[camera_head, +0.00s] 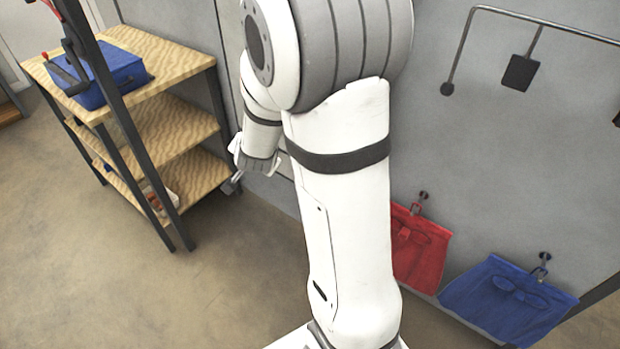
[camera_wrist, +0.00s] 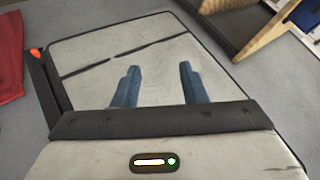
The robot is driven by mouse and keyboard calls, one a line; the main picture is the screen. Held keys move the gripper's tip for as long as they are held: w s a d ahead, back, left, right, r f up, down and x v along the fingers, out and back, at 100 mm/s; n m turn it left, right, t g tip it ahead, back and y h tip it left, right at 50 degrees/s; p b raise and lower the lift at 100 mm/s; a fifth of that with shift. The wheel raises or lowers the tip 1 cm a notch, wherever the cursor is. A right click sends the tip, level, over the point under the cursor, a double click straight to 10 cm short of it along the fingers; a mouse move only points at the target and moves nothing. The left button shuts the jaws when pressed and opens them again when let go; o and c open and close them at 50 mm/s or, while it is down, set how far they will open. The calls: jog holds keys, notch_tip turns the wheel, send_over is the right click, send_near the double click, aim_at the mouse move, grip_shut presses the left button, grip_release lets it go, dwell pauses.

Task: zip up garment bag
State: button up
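A pale grey-white panel with a dark border, which looks like the garment bag (camera_wrist: 95,42), fills the middle of the wrist view against the grey wall. A dark line slants across it, perhaps the zip. A dark strip with an orange tip (camera_wrist: 36,52) stands at its left edge; I cannot tell if this is the zip pull. My gripper (camera_wrist: 157,78) is open in front of the panel, with two blue-grey fingers apart and nothing seen between them. In the head view my arm hides most of the panel, and my gripper (camera_head: 233,185) shows only partly behind it.
A wooden shelf unit (camera_head: 178,62) with a blue case (camera_head: 118,78) on top stands at the left. A red bag (camera_head: 420,255) and a blue bag (camera_head: 510,305) hang from wall hooks at the right. A metal rail (camera_head: 545,22) is above them. Floor at lower left is clear.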

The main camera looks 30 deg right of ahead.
jog(key=w+d+f+m+h+b, duration=0.1)
jog(key=d+f+m+h+b, duration=0.25)
jog(key=d+f, duration=0.45)
jog(key=d+f+m+h+b, duration=0.3)
jog(key=f+m+b, duration=0.1)
jog(key=f, duration=0.8)
jog(key=s+d+f+m+g+h+b, duration=0.35)
jog(key=s+d+f+h+b, duration=0.4)
jog(key=f, duration=0.45)
jog(key=shift+t+h, duration=0.3)
jog(key=shift+t, duration=0.05)
jog(key=x, duration=0.6)
jog(key=shift+s+d, duration=0.1)
jog(key=shift+d, duration=0.4)
jog(key=shift+c, duration=0.6)
grip_shut()
